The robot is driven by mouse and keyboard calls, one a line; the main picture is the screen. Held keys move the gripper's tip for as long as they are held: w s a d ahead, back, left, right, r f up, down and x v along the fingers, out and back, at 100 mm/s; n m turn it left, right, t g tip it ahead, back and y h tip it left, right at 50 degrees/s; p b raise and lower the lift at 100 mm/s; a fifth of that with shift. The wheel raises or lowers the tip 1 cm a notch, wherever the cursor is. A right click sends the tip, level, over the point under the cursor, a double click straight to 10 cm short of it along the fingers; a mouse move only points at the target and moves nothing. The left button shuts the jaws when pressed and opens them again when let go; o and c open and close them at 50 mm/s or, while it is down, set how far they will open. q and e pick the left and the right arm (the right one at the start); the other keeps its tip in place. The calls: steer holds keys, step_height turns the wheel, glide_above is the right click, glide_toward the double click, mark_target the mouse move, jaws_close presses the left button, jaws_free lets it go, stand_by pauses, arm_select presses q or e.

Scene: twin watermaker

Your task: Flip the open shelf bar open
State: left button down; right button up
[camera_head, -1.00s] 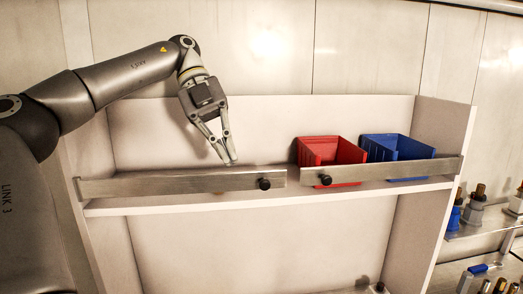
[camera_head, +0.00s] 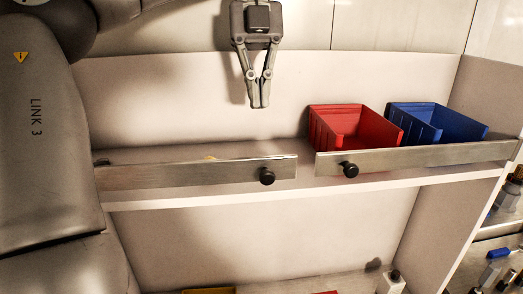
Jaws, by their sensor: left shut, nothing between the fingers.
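The left metal shelf bar (camera_head: 200,174) lies across the front edge of the white shelf, with a black knob (camera_head: 267,176) near its right end. Its far left end is close to my arm. The right metal shelf bar (camera_head: 425,156) lies across the other half, with a black knob (camera_head: 349,170) near its left end. A gap separates the two bars. My left gripper (camera_head: 260,106) points down, shut and empty, above the right part of the left bar and apart from it. My right gripper is not in view.
A red bin (camera_head: 350,128) and a blue bin (camera_head: 436,126) stand on the shelf behind the right bar. A small yellow thing (camera_head: 210,157) shows behind the left bar. My arm fills the left side. Bottles (camera_head: 508,192) stand at the right edge.

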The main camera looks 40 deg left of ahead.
arm_select(q)
steer(key=x, duration=0.8)
steer(key=shift+w+a+p, duration=0.1)
steer(key=shift+p, duration=0.2)
steer(key=shift+f, duration=0.8)
steer(key=shift+d, duration=0.25)
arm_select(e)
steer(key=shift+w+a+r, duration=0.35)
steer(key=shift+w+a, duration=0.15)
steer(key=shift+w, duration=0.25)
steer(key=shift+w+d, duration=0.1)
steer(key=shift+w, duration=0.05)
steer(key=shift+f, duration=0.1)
